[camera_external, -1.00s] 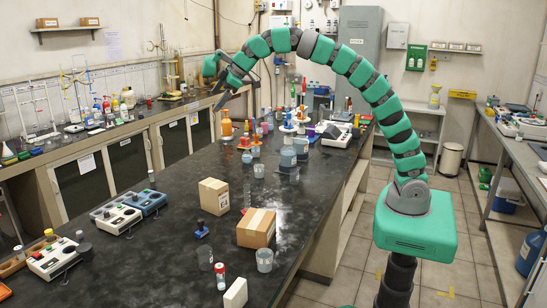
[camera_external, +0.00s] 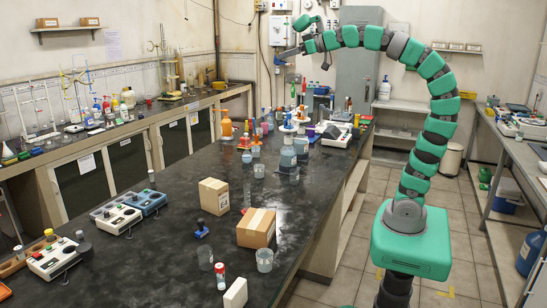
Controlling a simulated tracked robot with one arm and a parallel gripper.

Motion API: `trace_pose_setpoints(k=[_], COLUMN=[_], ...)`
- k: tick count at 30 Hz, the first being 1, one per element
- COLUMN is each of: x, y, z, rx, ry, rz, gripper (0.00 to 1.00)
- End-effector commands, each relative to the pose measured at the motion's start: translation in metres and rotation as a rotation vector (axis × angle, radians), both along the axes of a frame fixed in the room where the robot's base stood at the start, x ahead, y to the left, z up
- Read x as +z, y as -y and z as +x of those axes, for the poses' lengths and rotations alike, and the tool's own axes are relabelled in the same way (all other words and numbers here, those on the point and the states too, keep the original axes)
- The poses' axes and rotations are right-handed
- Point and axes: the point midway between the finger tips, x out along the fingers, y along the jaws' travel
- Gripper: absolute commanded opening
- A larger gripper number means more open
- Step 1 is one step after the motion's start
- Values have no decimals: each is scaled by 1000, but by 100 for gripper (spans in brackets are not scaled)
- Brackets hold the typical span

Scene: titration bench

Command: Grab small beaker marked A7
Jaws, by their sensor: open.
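My gripper (camera_external: 284,56) is raised high above the far end of the black bench (camera_external: 170,222), in front of the back wall. Its jaws are open and empty, apart from everything on the bench. Several small glass beakers stand on the bench. Two are at the near end: one clear beaker (camera_external: 205,258) and one beaker with greyish content (camera_external: 264,260). Another small beaker (camera_external: 259,171) stands near the middle right. No A7 marking can be read on any of them, so I cannot tell which is the marked one.
Cardboard boxes (camera_external: 214,196) and (camera_external: 256,228) stand mid-bench. A red-and-white vial (camera_external: 220,276) and a white block (camera_external: 235,294) are near the front. Orange and blue bottles crowd the far end. Instruments (camera_external: 117,216) line the left edge. The bench's middle left is clear.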

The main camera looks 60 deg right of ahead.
Motion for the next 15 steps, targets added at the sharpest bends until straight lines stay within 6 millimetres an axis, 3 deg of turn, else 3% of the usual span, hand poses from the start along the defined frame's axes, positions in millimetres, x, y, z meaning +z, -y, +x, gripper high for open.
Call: trace_pose_setpoints(k=[1,6,11,15], x=[-1,5,6,6], y=[6,16,18,18], z=[-12,-34,-39,-38], rx=[-14,-39,-46,-46], ry=[22,72,82,82], rz=[15,50,61,60], gripper=[100,100,100,72])
